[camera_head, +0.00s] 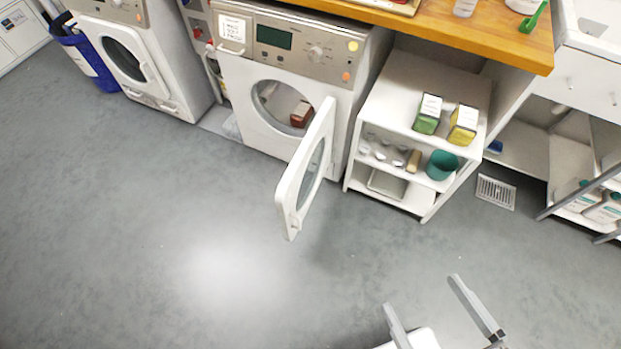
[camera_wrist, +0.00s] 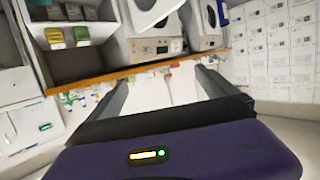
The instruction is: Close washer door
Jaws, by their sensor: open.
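The washer (camera_head: 345,95) is a white front-loader with a silver control panel, under the wooden counter in the head view. Its white door (camera_head: 308,168) stands wide open, swung out toward the front over the floor. The round drum opening (camera_head: 270,98) is exposed, and a dark red item (camera_head: 301,114) shows inside. My gripper (camera_head: 420,292) is open and empty at the bottom of the head view, right of and nearer than the door, apart from it. In the wrist view my spread fingers (camera_wrist: 160,80) have nothing held between them.
A white shelf unit (camera_head: 415,85) with green and yellow boxes and a teal cup stands right of the washer. A second machine (camera_head: 125,55) with its round door shut and a blue bin (camera_head: 85,55) are at left. The grey floor (camera_head: 150,220) before the washer is clear.

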